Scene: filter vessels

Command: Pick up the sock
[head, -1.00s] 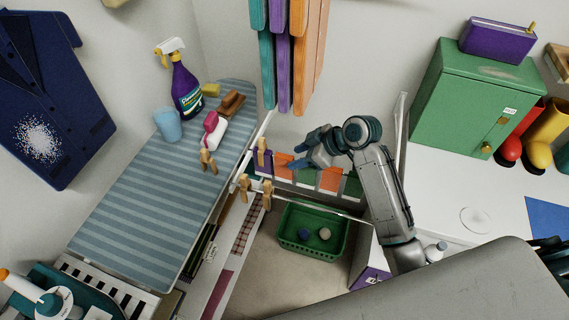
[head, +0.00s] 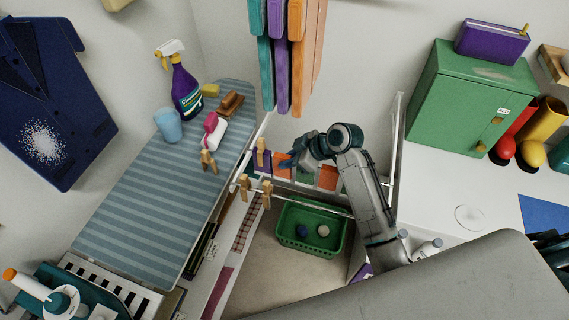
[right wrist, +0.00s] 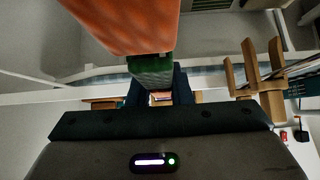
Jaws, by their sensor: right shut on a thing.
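My right gripper (head: 288,162) is at the drying rack, among the hanging cloth pieces. In the right wrist view, its dark fingers (right wrist: 158,94) are shut on the green end of an orange and green cloth piece (right wrist: 150,70), which looks like the sock. Its orange part (right wrist: 125,22) fills the top of that view, close to the camera. In the head view, the gripper partly hides the orange piece (head: 281,158). My left gripper is not in view.
Wooden pegs (head: 266,194) sit on the rack's rails beside a purple cloth (head: 262,160) and another orange one (head: 327,179). A green basket (head: 312,247) below holds a blue and a pale ball. A striped ironing board (head: 150,185) stands left, a green cabinet (head: 455,100) right.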

